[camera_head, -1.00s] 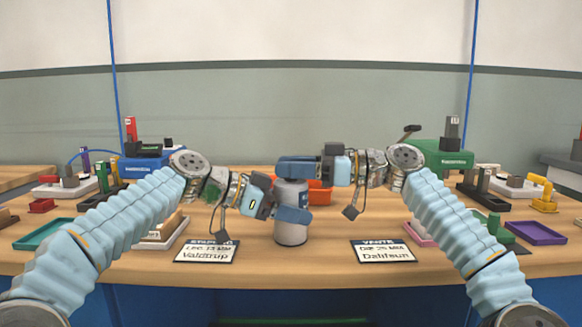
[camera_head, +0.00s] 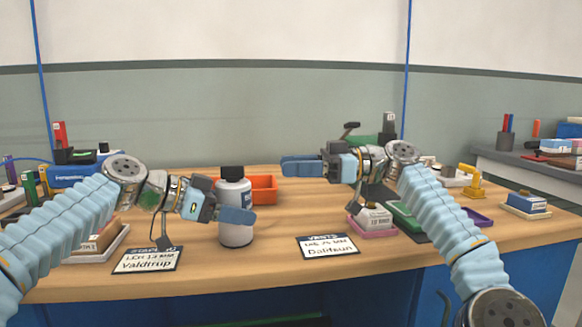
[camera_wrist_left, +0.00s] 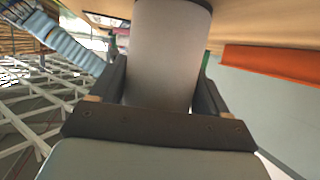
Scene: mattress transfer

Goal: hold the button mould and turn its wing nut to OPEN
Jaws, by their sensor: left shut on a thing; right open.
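My left gripper (camera_head: 234,214) is shut around the body of a pale grey bottle (camera_head: 236,234) with a dark cap (camera_head: 232,173). The bottle stands upright at the middle left of the table; I cannot tell whether its base touches the wood. Its grey body also fills the space between the jaws in the left wrist view (camera_wrist_left: 168,55). My right gripper (camera_head: 300,166) is open and empty, to the right of the cap and apart from it. I cannot make out a button mould or a wing nut.
An orange tray (camera_head: 263,189) lies behind the bottle. Two name cards, Valdtrup (camera_head: 147,260) and Dalitsun (camera_head: 327,246), lie at the front. Blocks and small trays crowd both sides.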

